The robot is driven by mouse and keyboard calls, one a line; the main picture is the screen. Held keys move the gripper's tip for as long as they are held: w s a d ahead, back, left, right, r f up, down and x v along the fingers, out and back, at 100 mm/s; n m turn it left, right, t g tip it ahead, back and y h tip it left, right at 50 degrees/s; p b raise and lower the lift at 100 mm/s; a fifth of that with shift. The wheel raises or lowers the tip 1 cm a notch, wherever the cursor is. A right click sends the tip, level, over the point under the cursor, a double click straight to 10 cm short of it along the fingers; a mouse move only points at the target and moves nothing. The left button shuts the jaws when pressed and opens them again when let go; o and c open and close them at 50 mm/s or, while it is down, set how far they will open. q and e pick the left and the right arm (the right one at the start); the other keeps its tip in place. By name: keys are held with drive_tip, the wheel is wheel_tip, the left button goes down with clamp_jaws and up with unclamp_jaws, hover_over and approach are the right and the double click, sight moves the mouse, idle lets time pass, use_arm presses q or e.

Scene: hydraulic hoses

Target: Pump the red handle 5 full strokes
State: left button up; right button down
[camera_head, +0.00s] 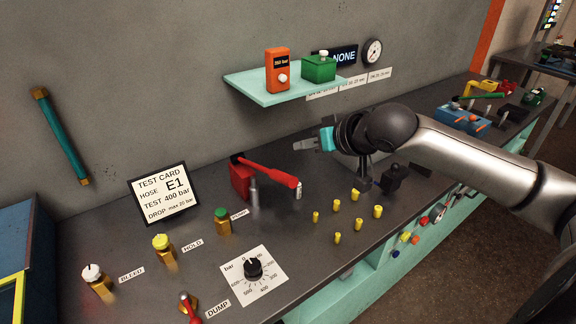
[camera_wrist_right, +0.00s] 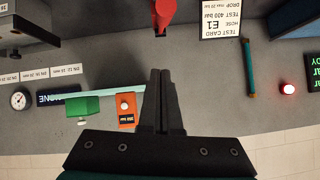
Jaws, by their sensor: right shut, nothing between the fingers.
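The red handle (camera_head: 268,173) runs from a red pump block (camera_head: 240,183) on the bench down to the right. Its free end sits near a small silver fitting. My right gripper (camera_head: 300,145) is shut and empty, above and behind the handle's free end, apart from it. In the right wrist view the closed fingers (camera_wrist_right: 163,85) point toward a red part (camera_wrist_right: 163,15) at the top edge, with a visible gap between. My left gripper is not in view.
A test card (camera_head: 163,193) stands left of the pump. Several yellow caps (camera_head: 337,205) stand right of it. Green (camera_head: 222,215), yellow (camera_head: 162,242) and white (camera_head: 92,273) knobs and a bar dial (camera_head: 253,268) are in front. A teal shelf (camera_head: 262,95) overhangs behind.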

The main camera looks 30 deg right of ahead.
drive_tip(key=x, duration=0.7)
drive_tip(key=shift+a+f, duration=0.15)
drive_tip(key=shift+s+a+f, duration=0.1)
drive_tip(key=shift+s+f, duration=0.15)
drive_tip(key=shift+f, duration=0.35)
drive_tip(key=shift+s+a+f, duration=0.1)
drive_tip(key=shift+s+f, duration=0.15)
drive_tip(key=shift+f, duration=0.3)
drive_tip(key=shift+s+f, duration=0.2)
drive_tip(key=shift+f, duration=0.3)
drive_tip(key=shift+f, duration=0.15)
